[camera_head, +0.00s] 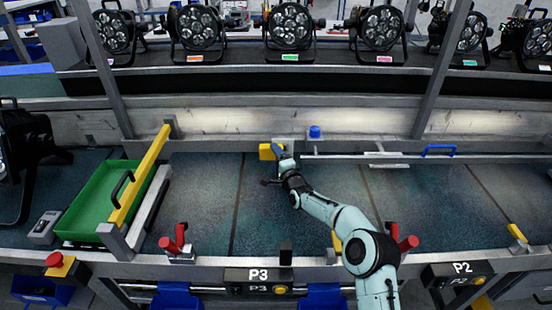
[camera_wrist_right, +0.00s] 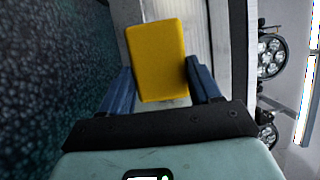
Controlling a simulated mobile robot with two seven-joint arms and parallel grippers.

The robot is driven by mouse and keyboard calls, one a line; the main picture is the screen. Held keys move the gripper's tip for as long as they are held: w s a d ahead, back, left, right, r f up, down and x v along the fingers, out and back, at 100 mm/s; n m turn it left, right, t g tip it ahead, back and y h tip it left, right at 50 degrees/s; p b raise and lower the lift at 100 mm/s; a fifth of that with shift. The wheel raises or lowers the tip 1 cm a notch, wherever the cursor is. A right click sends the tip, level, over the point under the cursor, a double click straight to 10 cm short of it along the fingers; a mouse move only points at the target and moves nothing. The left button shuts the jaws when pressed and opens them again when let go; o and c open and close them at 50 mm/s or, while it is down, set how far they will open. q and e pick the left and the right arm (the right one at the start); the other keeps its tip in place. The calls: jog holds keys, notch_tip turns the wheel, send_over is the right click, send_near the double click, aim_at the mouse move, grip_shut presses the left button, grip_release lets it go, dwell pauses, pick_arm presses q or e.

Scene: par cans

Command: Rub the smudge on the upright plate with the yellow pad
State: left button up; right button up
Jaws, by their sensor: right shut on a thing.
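My right gripper (camera_head: 277,151) reaches in from the lower right across the work surface, at its far edge. It is shut on the yellow pad (camera_head: 266,153). The pad also shows in the right wrist view (camera_wrist_right: 157,60), between the two blue fingers. A small pale upright plate (camera_head: 285,142) stands just behind the pad and gripper, partly hidden by them. I cannot tell whether the pad touches it. No smudge can be made out. My left gripper is not in view.
A blue knob (camera_head: 315,132) and a rail with a blue handle (camera_head: 438,150) lie to the right of the plate. A green tray (camera_head: 88,210) and a yellow bar (camera_head: 139,177) are at left. Stage lamps (camera_head: 290,25) line the back shelf. The dark surface between is mostly clear.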

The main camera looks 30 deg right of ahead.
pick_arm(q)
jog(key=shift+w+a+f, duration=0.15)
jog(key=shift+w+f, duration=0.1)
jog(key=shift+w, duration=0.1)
pick_arm(e)
jog(key=shift+w+d, duration=0.1)
jog(key=shift+w, duration=0.1)
